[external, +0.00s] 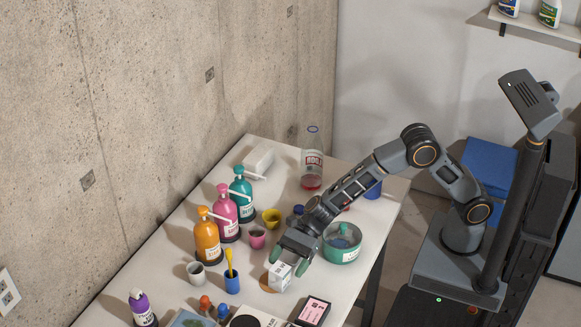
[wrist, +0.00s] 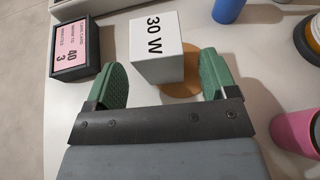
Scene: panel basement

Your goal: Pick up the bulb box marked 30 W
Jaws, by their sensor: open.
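The bulb box (wrist: 157,47) is a small white box with "30 W" printed in black on its top face in the wrist view. My gripper (wrist: 162,75) is open, with one green finger to each side of the box and a gap visible at each side. The box lies between and slightly beyond the fingertips in the wrist view.
A black-framed pink card (wrist: 75,48) stands close by the left finger. A blue cup (wrist: 229,10) and a pink cup (wrist: 296,133) are to the right. In the external view, a teal bowl (external: 342,254) and pump bottles (external: 208,243) stand around the gripper.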

